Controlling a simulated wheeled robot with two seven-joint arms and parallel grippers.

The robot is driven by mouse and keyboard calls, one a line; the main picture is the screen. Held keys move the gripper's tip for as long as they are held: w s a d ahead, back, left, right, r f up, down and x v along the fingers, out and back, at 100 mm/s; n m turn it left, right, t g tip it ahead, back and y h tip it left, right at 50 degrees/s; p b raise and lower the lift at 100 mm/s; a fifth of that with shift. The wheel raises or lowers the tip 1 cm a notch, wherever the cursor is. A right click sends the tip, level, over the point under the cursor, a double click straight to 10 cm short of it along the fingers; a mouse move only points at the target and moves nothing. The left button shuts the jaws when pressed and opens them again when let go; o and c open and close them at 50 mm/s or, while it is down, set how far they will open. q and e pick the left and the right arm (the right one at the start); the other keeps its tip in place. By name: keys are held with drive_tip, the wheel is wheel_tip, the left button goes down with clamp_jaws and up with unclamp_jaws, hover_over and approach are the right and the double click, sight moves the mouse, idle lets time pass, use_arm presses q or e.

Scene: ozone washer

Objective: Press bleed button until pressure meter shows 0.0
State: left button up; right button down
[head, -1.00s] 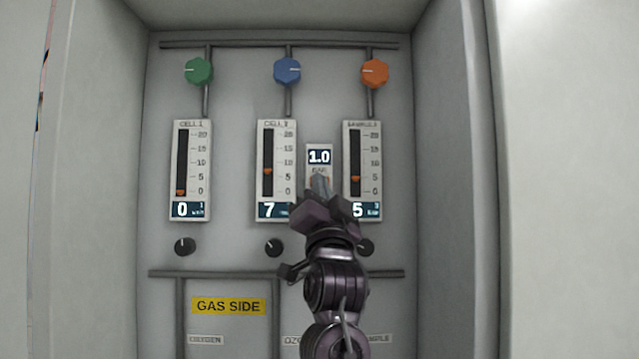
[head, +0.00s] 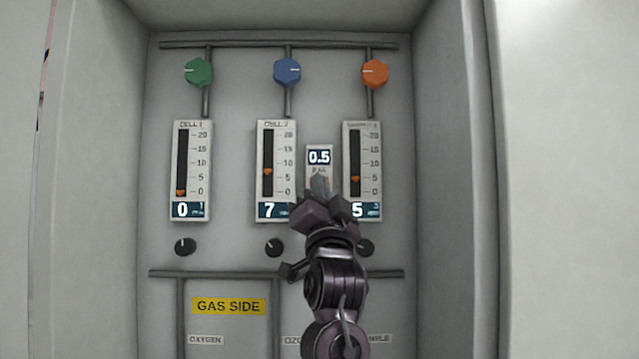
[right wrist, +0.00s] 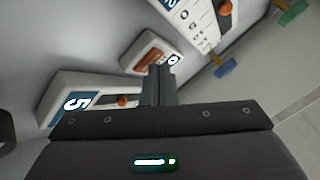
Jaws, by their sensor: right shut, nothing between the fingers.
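Whether the tips touch the button I cannot tell for sure. My left gripper is not in view.
Flow gauges reading 0 (head: 190,170), 7 (head: 276,170) and 5 (head: 362,170) stand on the panel, the latter two close beside my gripper. Green (head: 198,72), blue (head: 287,71) and orange (head: 374,73) knobs sit above. Cabinet walls (head: 455,180) flank the recess.

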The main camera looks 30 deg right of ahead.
drive_tip(key=shift+s+a+b, duration=0.3)
drive_tip(key=shift+s+a, duration=0.1)
drive_tip(key=shift+s, duration=0.25)
drive_tip(key=shift+f, duration=0.1)
drive_tip(key=s+a, duration=0.1)
drive_tip(key=s, duration=0.1)
drive_tip(key=s+a+b, duration=0.1)
drive_tip(key=s, duration=0.1)
drive_tip(key=shift+s+a, duration=0.1)
drive_tip(key=shift+a, duration=0.2)
idle(0.9)
